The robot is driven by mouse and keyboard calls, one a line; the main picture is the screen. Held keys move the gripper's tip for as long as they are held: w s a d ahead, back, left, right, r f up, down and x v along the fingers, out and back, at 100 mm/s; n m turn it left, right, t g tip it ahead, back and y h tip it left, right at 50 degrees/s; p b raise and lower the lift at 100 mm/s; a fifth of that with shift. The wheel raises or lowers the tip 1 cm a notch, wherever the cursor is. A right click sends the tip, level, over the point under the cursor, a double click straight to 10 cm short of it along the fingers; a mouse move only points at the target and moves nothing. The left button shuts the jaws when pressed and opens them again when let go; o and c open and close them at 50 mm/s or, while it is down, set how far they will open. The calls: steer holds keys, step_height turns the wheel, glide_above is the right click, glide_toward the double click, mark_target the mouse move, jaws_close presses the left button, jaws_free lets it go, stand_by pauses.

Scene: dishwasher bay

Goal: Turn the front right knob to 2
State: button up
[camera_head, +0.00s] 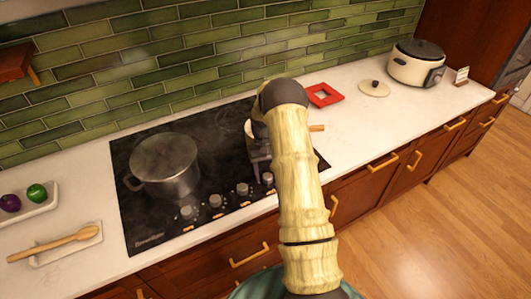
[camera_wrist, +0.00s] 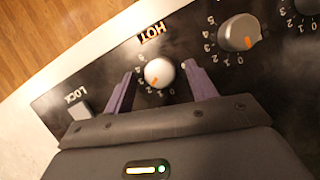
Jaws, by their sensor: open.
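The knob at the right end of the row (camera_head: 267,178) is a light grey dial on the black cooktop's front edge. In the wrist view this knob (camera_wrist: 159,72) sits between the two purple fingers of my gripper (camera_wrist: 158,69). The fingers are open on either side of it, with a gap visible on each side. Its orange mark points down and left in that view, near the small digits around 2 or 3; I cannot tell exactly which. An orange HOT label (camera_wrist: 153,32) is beside it. In the head view my gripper (camera_head: 262,169) is partly hidden by my arm.
Other knobs (camera_head: 214,201) continue the row; one neighbour (camera_wrist: 239,32) is close to my right finger in the wrist view. A LOCK button (camera_wrist: 79,110) is by the left finger. A steel pot (camera_head: 165,165) stands on the cooktop's left; another vessel is partly behind my arm.

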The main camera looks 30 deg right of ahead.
steer(key=b+v, duration=0.3)
steer(key=v, duration=1.3)
steer(key=shift+w+r, duration=0.25)
steer(key=shift+r, duration=0.1)
steer(key=s+a+r+n+t+h, duration=0.15)
steer(key=s+a+t, duration=0.25)
steer(key=s+a, duration=0.65)
steer(key=s+a+f+n+t, duration=0.1)
steer(key=s+a, duration=0.5)
steer(key=s, duration=0.9)
steer(key=shift+s+a+t, duration=0.2)
steer(key=shift+a+t, duration=0.05)
steer(key=shift+t, duration=0.65)
steer(key=shift+f+y, duration=0.1)
steer(key=shift+y, duration=0.15)
